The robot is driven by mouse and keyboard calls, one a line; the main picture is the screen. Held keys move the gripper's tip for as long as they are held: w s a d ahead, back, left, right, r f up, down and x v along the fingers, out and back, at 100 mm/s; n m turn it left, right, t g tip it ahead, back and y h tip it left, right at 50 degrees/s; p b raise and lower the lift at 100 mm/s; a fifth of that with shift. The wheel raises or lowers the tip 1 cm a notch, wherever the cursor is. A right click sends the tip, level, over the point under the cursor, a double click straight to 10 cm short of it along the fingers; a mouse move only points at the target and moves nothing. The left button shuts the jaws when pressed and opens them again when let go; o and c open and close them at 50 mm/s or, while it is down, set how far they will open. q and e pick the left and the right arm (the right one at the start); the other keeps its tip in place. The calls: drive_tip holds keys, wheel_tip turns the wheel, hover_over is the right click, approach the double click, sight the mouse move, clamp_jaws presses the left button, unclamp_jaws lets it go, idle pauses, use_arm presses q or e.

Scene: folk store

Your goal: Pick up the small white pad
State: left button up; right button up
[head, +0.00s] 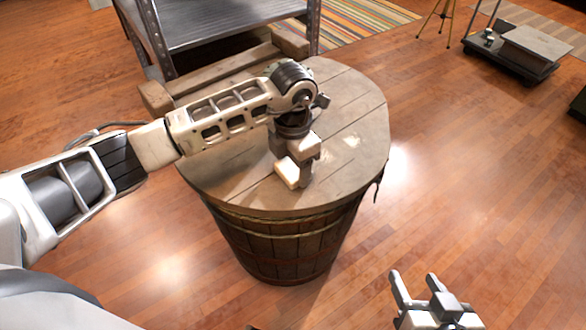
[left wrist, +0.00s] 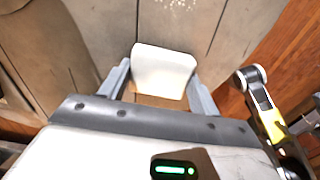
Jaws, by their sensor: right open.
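The small white pad (left wrist: 164,70) shows between the two fingers of my left gripper (left wrist: 160,75) in the left wrist view. Its sides are close to both fingers, and whether they press on it I cannot tell. In the head view my left gripper (head: 298,175) points down at the top of a wooden barrel (head: 345,110). A pale block shows at its lower end, and I cannot clearly separate pad from finger there. My right gripper (head: 413,276) is open and empty at the lower right, over the floor and apart from the barrel.
A metal shelf unit (head: 215,22) stands behind the barrel, with a wooden crate-like frame (head: 225,72) beside it. A striped rug (head: 365,25) lies at the back. A low dark platform (head: 515,65) is at the far right.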

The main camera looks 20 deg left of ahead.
sight(293, 168)
use_arm(q)
drive_tip(key=shift+c, duration=0.3)
drive_tip(key=shift+r, duration=0.6)
wheel_tip(293, 168, up, 2)
drive_tip(key=shift+s+r, duration=0.1)
drive_tip(key=shift+r, duration=0.15)
drive_tip(key=s+d+r, duration=0.3)
drive_tip(key=s+r, duration=0.6)
drive_tip(key=s, duration=0.4)
drive_tip(key=shift+s+r, duration=0.15)
drive_tip(key=shift+s, duration=0.1)
drive_tip(key=shift+o, duration=0.6)
